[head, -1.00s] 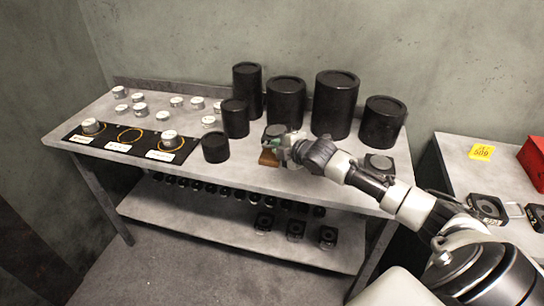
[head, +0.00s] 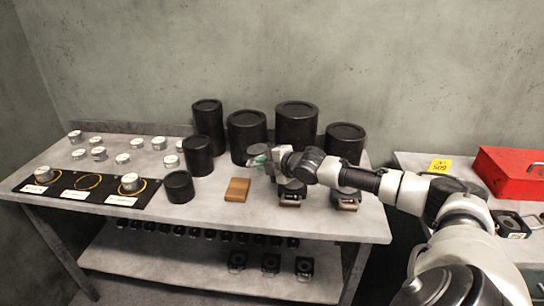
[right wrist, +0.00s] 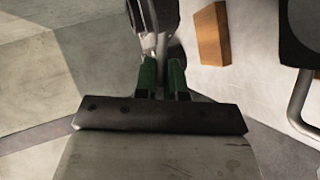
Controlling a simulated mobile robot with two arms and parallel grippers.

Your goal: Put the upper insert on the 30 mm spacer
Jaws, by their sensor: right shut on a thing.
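My right gripper (head: 260,158) is low over the table, just right of a wooden block (head: 237,190). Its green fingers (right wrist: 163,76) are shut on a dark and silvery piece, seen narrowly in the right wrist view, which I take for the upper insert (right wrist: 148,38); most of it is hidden. The wooden block also shows in the right wrist view (right wrist: 212,35), apart from the fingers, with nothing on it. I cannot tell which thing is the 30 mm spacer. Dark insert-like blocks stand below my right arm (head: 291,190) and further right (head: 346,200). My left gripper is not in view.
Tall black cylinders (head: 296,130) stand along the back of the table. A black mat (head: 82,188) and several small silver pieces (head: 123,158) are at the left. A red box (head: 508,172) is on the right table.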

